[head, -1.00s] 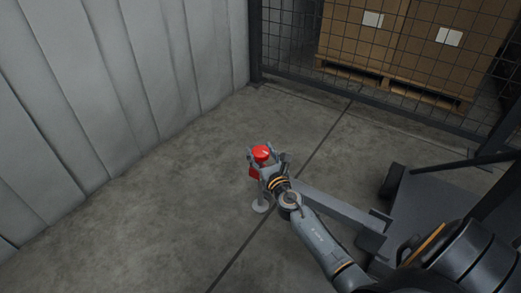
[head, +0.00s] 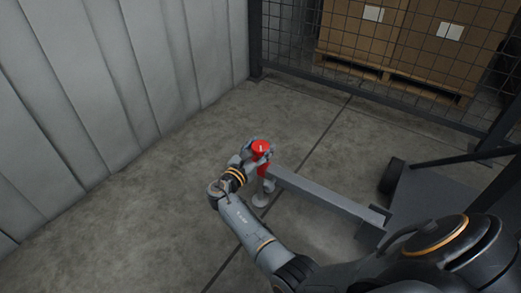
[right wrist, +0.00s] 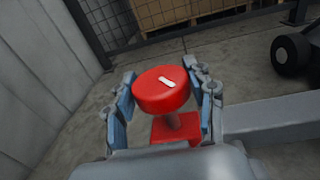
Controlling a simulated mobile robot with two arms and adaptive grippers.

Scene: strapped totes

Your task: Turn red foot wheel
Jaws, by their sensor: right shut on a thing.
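The red foot wheel (head: 261,146) is a round red knob with a white mark on top. It sits on a red block at the end of a grey outrigger beam (head: 325,192), above a round grey foot (head: 261,199) on the floor. My right gripper (head: 258,151) is shut on the wheel, coming from the left side in the head view. My left gripper is not in view.
A cart base with a black caster (head: 391,176) stands at the right, joined to the beam. A grey padded wall (head: 110,90) runs along the left. A mesh fence (head: 375,75) with boxes on a pallet (head: 385,40) behind it closes the back. The floor between is clear.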

